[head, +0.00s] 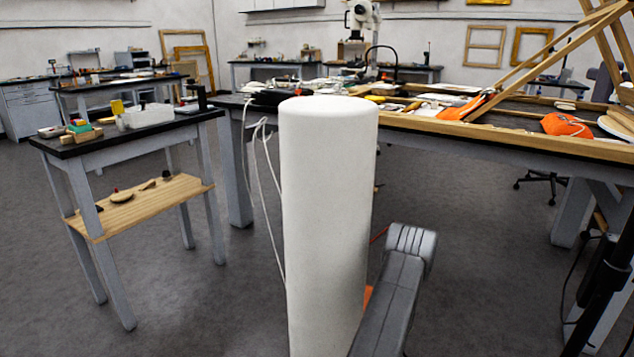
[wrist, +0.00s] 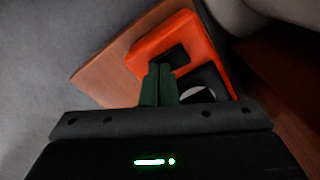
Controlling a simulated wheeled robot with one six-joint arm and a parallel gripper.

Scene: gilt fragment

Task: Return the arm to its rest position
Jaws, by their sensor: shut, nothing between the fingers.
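In the wrist view my gripper (wrist: 160,72) has its dark green fingers pressed together, with nothing between them. Beyond the fingertips is an orange part with black patches (wrist: 207,52) on a brown surface (wrist: 115,75). I cannot tell whether the fingers touch it. In the head view my grey arm link is folded low beside my white column. My gripper is hidden there.
A long cluttered worktable (head: 500,137) with a wooden easel frame (head: 560,55) stands ahead and right. A small dark-topped table (head: 90,148) with a wooden lower shelf (head: 140,207) stands at left. Grey floor (head: 190,290) between them is clear.

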